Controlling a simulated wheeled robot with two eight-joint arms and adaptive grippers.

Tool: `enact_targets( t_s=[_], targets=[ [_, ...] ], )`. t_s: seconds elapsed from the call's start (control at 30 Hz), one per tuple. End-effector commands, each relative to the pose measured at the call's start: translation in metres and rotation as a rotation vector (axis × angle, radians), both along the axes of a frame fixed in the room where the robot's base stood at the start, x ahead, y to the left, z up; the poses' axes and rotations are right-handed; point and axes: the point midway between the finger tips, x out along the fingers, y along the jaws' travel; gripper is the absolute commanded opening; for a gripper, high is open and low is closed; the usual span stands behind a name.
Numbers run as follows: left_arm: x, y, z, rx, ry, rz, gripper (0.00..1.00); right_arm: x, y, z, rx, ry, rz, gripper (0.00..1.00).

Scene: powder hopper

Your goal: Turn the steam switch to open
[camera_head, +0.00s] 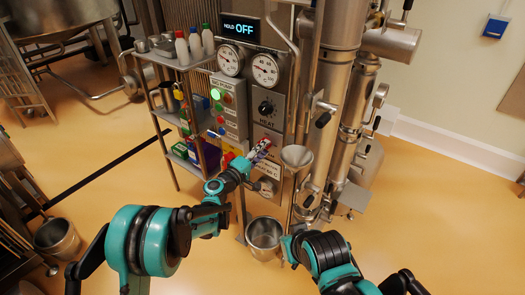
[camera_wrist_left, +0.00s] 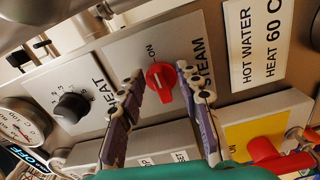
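The steam switch is a red round knob (camera_wrist_left: 160,80) with a raised grip, on a grey metal plate (camera_wrist_left: 125,50) marked STEAM and ON in the left wrist view. My left gripper (camera_wrist_left: 168,108) is open, with one finger on each side of the knob and visible gaps between.
A black HEAT knob (camera_wrist_left: 72,107) is beside the steam plate. A red-handled valve (camera_wrist_left: 265,150) on a yellow plate is close on the other side. A metal bucket (camera_head: 264,235) stands on the floor below the panel, and a funnel (camera_head: 297,157) is right of my left gripper.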

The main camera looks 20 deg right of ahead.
Motion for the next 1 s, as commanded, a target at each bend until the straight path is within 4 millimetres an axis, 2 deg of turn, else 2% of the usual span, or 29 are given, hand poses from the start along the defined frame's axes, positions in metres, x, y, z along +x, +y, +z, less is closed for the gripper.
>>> enact_targets(
  t_s=[0.17, 0.27, 0.7, 1.0],
  targets=[
    [-0.002, 0.004, 0.001, -0.001, 0.001, 0.002, 0.34, 0.0, 0.0, 0.0, 0.0, 0.0, 0.0, 0.0],
    [-0.009, 0.015, 0.001, -0.002, 0.001, 0.004, 0.34, 0.0, 0.0, 0.0, 0.0, 0.0, 0.0, 0.0],
    [-0.064, 0.084, 0.0, 0.0, 0.0, 0.003, 0.34, 0.0, 0.0, 0.0, 0.0, 0.0, 0.0, 0.0],
    [-0.074, 0.095, 0.0, 0.0, 0.0, 0.0, 0.34, 0.0, 0.0, 0.0, 0.0, 0.0, 0.0, 0.0]
  ],
)
